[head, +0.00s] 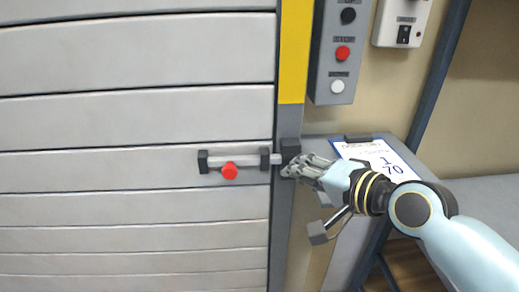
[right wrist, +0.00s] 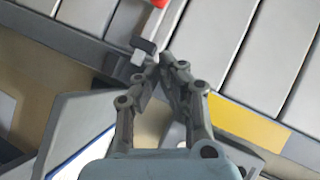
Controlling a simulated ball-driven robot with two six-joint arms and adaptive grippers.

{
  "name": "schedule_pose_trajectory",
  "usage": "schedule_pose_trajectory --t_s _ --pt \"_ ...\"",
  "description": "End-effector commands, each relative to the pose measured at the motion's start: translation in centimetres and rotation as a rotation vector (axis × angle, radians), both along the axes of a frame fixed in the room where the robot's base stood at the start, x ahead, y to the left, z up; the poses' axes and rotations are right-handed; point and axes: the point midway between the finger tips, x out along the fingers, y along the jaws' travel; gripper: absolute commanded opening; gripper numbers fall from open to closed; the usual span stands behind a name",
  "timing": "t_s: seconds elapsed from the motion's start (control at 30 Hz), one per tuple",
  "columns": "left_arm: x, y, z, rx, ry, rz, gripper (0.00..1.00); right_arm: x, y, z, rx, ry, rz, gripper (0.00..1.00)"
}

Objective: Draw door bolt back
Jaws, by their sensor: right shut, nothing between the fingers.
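The door bolt (head: 247,160) is a silver bar lying level across the slatted grey door (head: 120,120) in the head view. It runs through two dark brackets, and its right end reaches the dark keeper (head: 290,148) on the door post. A red knob (head: 229,171) sits on the bar between the brackets; its edge also shows at the top of the right wrist view (right wrist: 157,3). My right gripper (head: 287,171) is shut and empty just below the keeper, right of the knob; its fingertips meet in the right wrist view (right wrist: 160,60). My left gripper is not in view.
A grey button box (head: 340,50) with black, red and white buttons hangs right of the yellow-topped post (head: 293,50). A white switch box (head: 402,22) is beside it. A clipboard (head: 380,160) lies on a grey surface behind my right arm. The door face left of the bolt is clear.

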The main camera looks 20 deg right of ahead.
Motion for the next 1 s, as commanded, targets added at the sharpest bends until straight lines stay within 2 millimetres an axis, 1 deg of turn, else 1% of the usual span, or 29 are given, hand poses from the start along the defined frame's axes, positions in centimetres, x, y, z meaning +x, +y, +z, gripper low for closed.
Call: schedule_pose_trajectory --t_s 0.07,0.17,0.27,0.4,0.5,0.6,0.73,0.87,1.0 --pt "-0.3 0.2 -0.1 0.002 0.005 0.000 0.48 0.8 0.2 -0.4 0.001 0.000 -0.001 0.00" --pt "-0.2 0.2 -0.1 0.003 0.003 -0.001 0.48 2.3 0.7 -0.8 0.002 -0.002 -0.001 0.00" --pt "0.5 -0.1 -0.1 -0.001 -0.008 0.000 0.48 4.2 1.3 -1.5 0.002 -0.002 -0.001 0.00" --pt "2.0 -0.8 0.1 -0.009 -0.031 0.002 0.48 7.0 2.3 -2.4 0.001 -0.002 0.001 0.00" --pt "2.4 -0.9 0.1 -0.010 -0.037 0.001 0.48 8.8 2.8 -3.1 0.000 -0.002 0.000 0.00" --pt "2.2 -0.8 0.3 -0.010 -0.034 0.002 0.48 9.4 4.2 -3.9 0.002 0.001 0.000 0.00" --pt "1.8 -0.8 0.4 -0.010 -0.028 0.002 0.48 9.9 5.4 -4.6 -0.001 0.000 0.000 0.00" --pt "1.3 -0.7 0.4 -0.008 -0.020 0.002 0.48 10.1 5.9 -4.9 -0.004 -0.001 0.001 0.00" --pt "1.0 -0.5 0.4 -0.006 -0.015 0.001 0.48 10.2 6.1 -5.0 -0.004 -0.002 0.000 0.00"
